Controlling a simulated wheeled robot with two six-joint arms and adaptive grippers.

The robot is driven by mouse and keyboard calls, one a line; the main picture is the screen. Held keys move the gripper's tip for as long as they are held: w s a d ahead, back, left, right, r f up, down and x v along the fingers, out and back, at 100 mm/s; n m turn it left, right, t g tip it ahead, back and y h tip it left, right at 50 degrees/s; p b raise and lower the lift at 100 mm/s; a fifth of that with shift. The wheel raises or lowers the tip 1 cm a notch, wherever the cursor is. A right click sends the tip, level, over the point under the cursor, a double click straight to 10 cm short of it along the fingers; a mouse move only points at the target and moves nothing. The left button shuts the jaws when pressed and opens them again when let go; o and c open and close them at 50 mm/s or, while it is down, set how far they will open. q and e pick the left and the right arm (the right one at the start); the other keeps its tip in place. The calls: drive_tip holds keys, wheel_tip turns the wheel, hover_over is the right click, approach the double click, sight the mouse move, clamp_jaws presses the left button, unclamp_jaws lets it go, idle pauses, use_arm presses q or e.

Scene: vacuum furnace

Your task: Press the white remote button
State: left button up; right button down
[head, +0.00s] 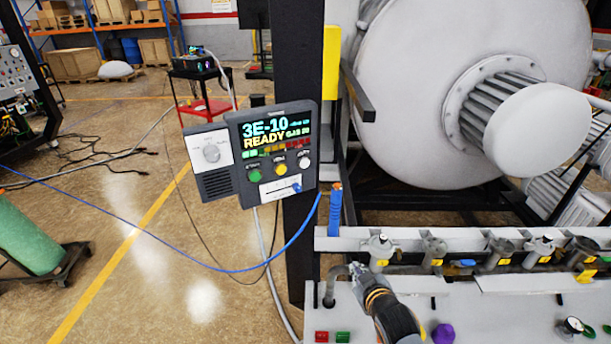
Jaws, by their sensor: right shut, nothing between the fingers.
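The remote is a dark grey control box (233,186) with a lit screen reading "3E-10" and "READY", mounted beside a black post left of centre. Below its screen sit a green button (254,176), a yellow button (280,169) and a small white button (304,158) at the right. The white button is unobstructed in the head view. My right gripper (358,270) is shut and empty, low in the picture over the white bench panel. It is below and to the right of the remote, clear of it. My left gripper is out of view.
A black post (293,225) stands behind the remote. A blue cable (232,270) loops from a blue holder (335,212) across the floor. A row of valves (434,248) lines the bench panel (460,318). The large white furnace (420,90) fills the right.

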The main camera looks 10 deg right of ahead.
sight(305, 163)
drive_tip(key=w+a+r+n+t+y, duration=0.1)
drive_tip(key=w+r+n+t, duration=0.2)
drive_tip(key=r, duration=0.5)
drive_tip(key=w+a+r+n+t+y, duration=0.2)
drive_tip(key=w+r+t, duration=0.1)
drive_tip(key=r+t, duration=0.3)
drive_tip(key=s+a+r+n+t+y, duration=0.2)
drive_tip(key=a+r+n+y, duration=0.1)
drive_tip(key=r+n+y, duration=0.5)
drive_tip(key=shift+s+a+r+n+t+y, duration=0.3)
drive_tip(key=shift+s+a+r+n+y, duration=0.1)
drive_tip(key=shift+r+y, duration=0.65)
drive_tip(key=shift+w+f, duration=0.1)
drive_tip(key=shift+w, duration=0.1)
drive_tip(key=shift+w+a+b, duration=0.3)
drive_tip(key=shift+w+a, duration=0.05)
drive_tip(key=shift+w, duration=1.05)
drive_tip(key=shift+w+a+b, duration=0.35)
drive_tip(key=shift+w+a, duration=0.05)
drive_tip(key=shift+w, duration=1)
drive_tip(key=shift+w+a+b, duration=0.3)
drive_tip(key=shift+w+a, duration=0.05)
drive_tip(key=shift+w, duration=1.05)
